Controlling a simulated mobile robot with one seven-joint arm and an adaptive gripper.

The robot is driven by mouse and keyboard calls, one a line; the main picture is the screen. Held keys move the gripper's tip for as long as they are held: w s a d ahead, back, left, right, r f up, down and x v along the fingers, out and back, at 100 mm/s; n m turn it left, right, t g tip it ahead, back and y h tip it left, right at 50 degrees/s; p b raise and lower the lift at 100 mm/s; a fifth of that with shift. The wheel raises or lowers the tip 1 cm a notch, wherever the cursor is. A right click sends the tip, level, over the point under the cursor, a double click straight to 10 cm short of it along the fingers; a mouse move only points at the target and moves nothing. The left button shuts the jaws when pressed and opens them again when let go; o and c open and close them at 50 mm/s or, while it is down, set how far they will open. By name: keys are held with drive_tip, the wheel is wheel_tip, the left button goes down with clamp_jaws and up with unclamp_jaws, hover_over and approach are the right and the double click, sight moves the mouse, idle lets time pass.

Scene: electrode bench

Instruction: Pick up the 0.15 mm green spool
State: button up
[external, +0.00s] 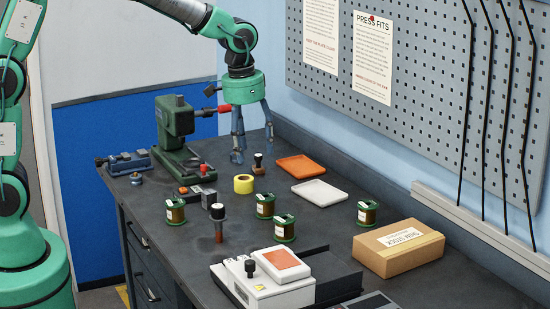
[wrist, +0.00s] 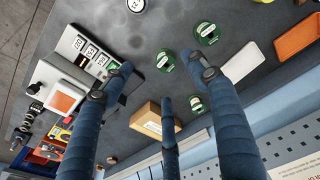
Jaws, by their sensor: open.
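Several green spools with dark windings and white labels stand upright on the dark bench in the external view: one at the left (external: 175,210), one in the middle (external: 265,206), one just in front of that (external: 284,228) and one at the right (external: 367,212). The label print is too small to read, so I cannot tell which is 0.15 mm. The wrist view shows green spools from above (wrist: 206,33), (wrist: 165,60), (wrist: 197,104). My gripper (external: 254,142) is open and empty, its blue fingers pointing down above the far part of the bench, apart from every spool.
A green press (external: 176,140) stands left of my gripper. A yellow tape roll (external: 243,184), a dark-handled stamp (external: 258,164), an orange tray (external: 298,168) and a white tray (external: 319,193) lie nearby. A cardboard box (external: 399,248) and a white device (external: 262,287) are nearer the front.

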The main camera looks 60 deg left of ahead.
drive_tip(key=g+p, duration=0.1)
drive_tip(key=p, duration=0.1)
hover_over(284, 219)
wheel_tip(284, 219, down, 9)
drive_tip(key=shift+a+f, duration=0.15)
drive_tip(key=shift+a, duration=0.05)
drive_tip(key=shift+s+f, duration=0.1)
drive_tip(key=shift+f+b, duration=0.6)
drive_tip(key=shift+f, duration=3.55)
drive_tip(key=shift+f, duration=0.1)
drive_tip(key=shift+d+f+b, duration=0.15)
drive_tip(key=shift+f+b, duration=0.55)
drive_tip(key=shift+f, duration=1.8)
clamp_jaws()
